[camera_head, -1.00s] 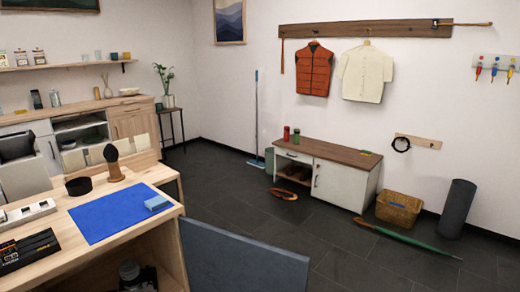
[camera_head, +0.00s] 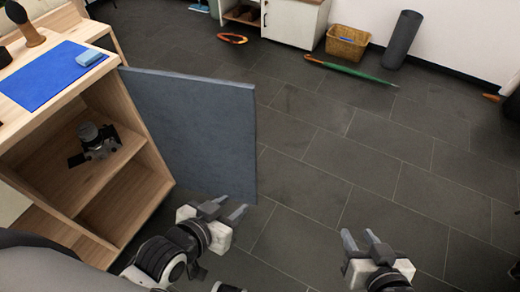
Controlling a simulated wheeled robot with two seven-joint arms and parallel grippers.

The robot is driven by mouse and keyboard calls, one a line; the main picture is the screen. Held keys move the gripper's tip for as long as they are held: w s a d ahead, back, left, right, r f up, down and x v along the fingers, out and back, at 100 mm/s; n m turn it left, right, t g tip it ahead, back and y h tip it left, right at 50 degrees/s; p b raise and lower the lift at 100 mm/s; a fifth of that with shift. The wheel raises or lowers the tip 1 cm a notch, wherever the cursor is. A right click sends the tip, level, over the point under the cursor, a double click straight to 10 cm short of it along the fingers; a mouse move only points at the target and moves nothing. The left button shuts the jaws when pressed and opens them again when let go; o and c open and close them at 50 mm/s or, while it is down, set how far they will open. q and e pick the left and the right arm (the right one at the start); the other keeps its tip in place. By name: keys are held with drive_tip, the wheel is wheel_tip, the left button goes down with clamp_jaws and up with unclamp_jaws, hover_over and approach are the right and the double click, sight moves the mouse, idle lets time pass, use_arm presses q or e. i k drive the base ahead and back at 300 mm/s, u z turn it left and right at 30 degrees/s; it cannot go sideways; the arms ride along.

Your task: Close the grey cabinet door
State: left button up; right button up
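The grey cabinet door (camera_head: 195,130) stands wide open. It is hinged at the right front edge of the wooden cabinet (camera_head: 160,158) and sticks out to the right. The open cabinet shows two shelf spaces, with a camera (camera_head: 97,140) on the upper one. My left gripper (camera_head: 227,211) is just below the door's lower edge in the picture, with its fingers apart and empty; I cannot tell if it touches the door. My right gripper (camera_head: 361,237) is open and empty over the floor, to the right of the door.
On the cabinet top lie a blue mat (camera_head: 48,74) and a light blue block (camera_head: 88,57). A wicker basket (camera_head: 347,43), a green umbrella (camera_head: 350,70) and a dark roll (camera_head: 402,40) are far back along the wall. The dark tiled floor right of the door is clear.

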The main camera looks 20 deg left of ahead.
sight(204, 129)
drive_tip(key=z, duration=0.6)
drive_tip(key=i, duration=2.75)
drive_tip(key=u, duration=4.15)
drive_tip(key=k, duration=0.15)
drive_tip(key=z, duration=0.4)
drive_tip(key=i, duration=0.4)
drive_tip(key=u, duration=0.6)
